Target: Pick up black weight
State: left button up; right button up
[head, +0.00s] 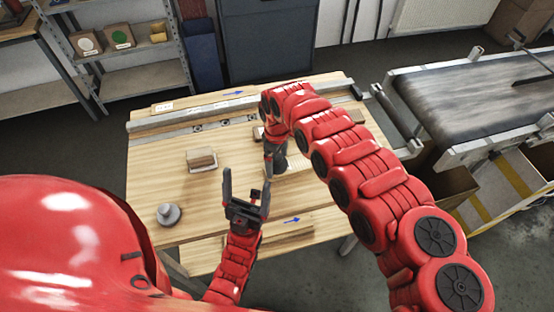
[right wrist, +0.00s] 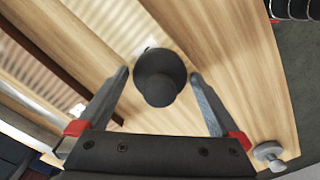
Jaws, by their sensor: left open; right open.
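The black weight (right wrist: 158,82) is a dark cylinder with a rounded knob, seen in the right wrist view between the two fingers of my right gripper (right wrist: 160,76). A gap shows on each side, so the fingers are open around it. In the head view my right gripper (head: 273,150) reaches down over the middle of the wooden table (head: 150,160), and it largely hides the weight. My left gripper (head: 246,189) is open and empty, fingers pointing up, above the front of the table.
A grey weight (head: 168,214) stands at the table's left; it also shows in the right wrist view (right wrist: 268,154). A small wooden block (head: 201,157) sits on a pale base behind it. A metal rail (head: 190,119) runs along the back. A conveyor (head: 470,95) stands at the right.

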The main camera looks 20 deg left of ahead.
grip_shut()
dwell(0.5)
jog(key=shift+w+a+r, duration=0.1)
jog(key=shift+r, duration=0.15)
